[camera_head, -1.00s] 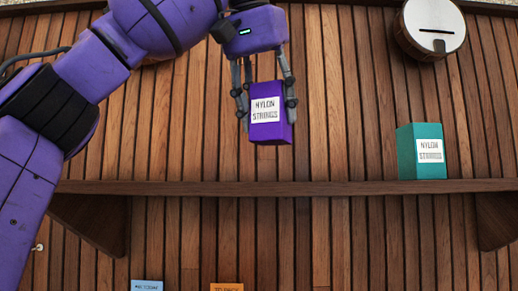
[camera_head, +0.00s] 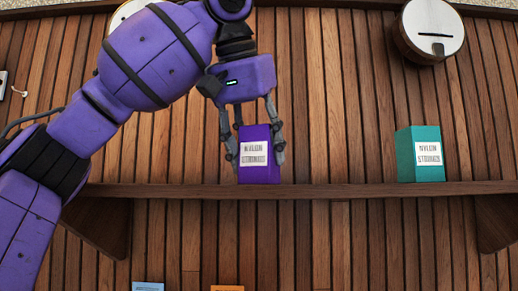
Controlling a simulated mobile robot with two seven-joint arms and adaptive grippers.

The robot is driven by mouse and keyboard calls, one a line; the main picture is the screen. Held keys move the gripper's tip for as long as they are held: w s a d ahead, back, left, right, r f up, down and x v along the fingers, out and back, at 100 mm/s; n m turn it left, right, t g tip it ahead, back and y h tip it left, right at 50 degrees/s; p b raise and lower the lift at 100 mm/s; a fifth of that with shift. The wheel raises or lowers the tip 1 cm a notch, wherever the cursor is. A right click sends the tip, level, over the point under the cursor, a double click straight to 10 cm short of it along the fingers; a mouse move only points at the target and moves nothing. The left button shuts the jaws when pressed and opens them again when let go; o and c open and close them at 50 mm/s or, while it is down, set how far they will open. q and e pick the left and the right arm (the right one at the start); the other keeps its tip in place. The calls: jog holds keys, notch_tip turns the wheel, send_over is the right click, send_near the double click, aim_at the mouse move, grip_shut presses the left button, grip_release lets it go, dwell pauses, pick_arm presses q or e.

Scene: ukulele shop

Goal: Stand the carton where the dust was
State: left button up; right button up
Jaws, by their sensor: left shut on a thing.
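My left gripper (camera_head: 252,146) comes down from above and is shut on a purple carton (camera_head: 259,173) with a white label reading nylon strings. The carton is upright, its lower edge at the front edge of the wooden shelf (camera_head: 340,190) in the picture; I cannot tell whether it touches the shelf top. A teal carton (camera_head: 405,157) with a like label stands upright on the same shelf to the right. I see no dust on the shelf from this low angle. My right gripper is not in view.
A round banjo-like instrument (camera_head: 433,30) hangs on the slatted wall at the upper right, another partly behind my arm. The shelf is clear between the two cartons. A blue card (camera_head: 148,286) and an orange card (camera_head: 227,287) show at the bottom edge.

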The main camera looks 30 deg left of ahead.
pick_arm(q)
jog(key=o, duration=1.2)
jog(key=shift+w+f, duration=0.1)
jog(key=shift+s+r, duration=0.2)
jog(key=shift+r, duration=0.3)
jog(key=v, duration=1.1)
jog(key=shift+r, duration=0.1)
